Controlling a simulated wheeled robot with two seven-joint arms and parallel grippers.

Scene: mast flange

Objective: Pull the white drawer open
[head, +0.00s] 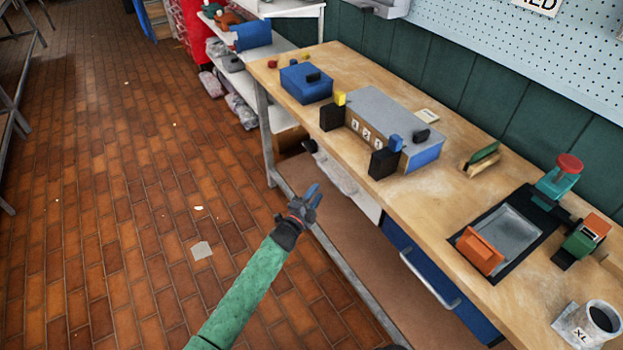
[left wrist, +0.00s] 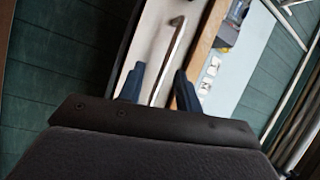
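The white drawer (head: 358,198) sits under the wooden bench top, left of a blue drawer, and looks closed. In the left wrist view its white front (left wrist: 150,40) fills the upper middle, with a long metal bar handle (left wrist: 170,55) on it. My left gripper (head: 312,197) is in front of the drawer, off the bench's front side. In the left wrist view my left gripper (left wrist: 158,90) has its two blue fingers apart, and the handle runs through the gap between them. I see no finger clearly touching the handle. My right gripper is not in view.
The blue drawer (head: 425,268) with its own bar handle is right of the white one. The bench top (head: 440,205) holds a grey-topped box (head: 388,112), a blue box (head: 306,84) and a cup (head: 590,322). The brick floor (head: 130,190) in front is mostly clear.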

